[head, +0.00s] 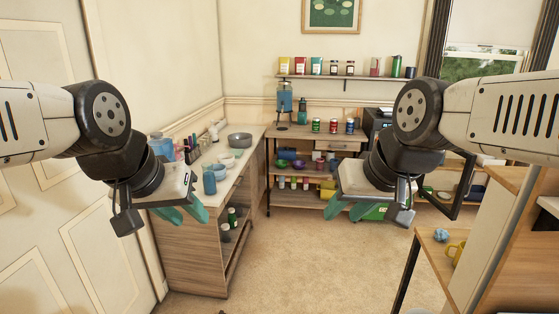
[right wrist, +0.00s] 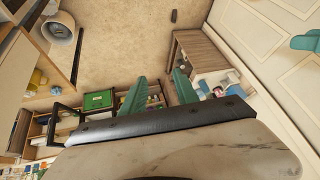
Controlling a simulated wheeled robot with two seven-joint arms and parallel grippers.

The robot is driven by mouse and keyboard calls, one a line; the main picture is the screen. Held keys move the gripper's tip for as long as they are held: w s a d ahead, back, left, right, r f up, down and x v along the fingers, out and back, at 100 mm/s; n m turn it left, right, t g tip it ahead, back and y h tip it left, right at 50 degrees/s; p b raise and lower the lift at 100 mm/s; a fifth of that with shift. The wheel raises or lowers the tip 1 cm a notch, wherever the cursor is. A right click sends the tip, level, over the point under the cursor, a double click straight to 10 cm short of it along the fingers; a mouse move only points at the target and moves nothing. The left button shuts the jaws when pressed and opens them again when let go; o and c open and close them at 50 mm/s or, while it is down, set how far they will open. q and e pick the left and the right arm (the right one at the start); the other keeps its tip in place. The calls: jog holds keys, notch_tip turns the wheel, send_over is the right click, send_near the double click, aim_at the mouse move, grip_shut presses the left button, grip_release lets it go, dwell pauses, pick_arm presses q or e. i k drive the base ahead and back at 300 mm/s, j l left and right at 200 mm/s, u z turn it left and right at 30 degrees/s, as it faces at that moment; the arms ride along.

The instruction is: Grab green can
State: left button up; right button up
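Three small cans stand on the back table; the left one looks green (head: 316,125), the middle one red (head: 333,126) and the right one blue (head: 350,126). A dark green cylinder (head: 397,66) also stands on the wall shelf; I cannot tell whether it is a can. My left gripper (head: 184,216) is open and empty in front of the left counter. My right gripper (head: 347,211) is open and empty, in mid-air before the back table and well short of the cans. Its spread teal fingers also show in the right wrist view (right wrist: 158,92).
The left counter (head: 258,131) holds bowls and bottles. A green-and-white bottle (head: 232,217) stands inside its open side. The back table's lower shelf (head: 292,200) carries bowls and bottles. A desk with a yellow mug (head: 455,253) is at right. The carpet (head: 300,265) between is clear.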

aim_at(316, 121)
jog(key=i+l, duration=0.1)
jog(key=i, duration=0.45)
jog(key=i+l, duration=0.1)
jog(key=i, duration=0.4)
jog(key=i+l+u, duration=0.1)
jog(key=i, duration=0.45)
jog(key=i+l, duration=0.15)
jog(key=i, duration=0.35)
jog(key=i+l+u, duration=0.3)
jog(key=i+l, duration=0.3)
jog(key=i+l+u, duration=0.3)
jog(key=i+l, duration=0.45)
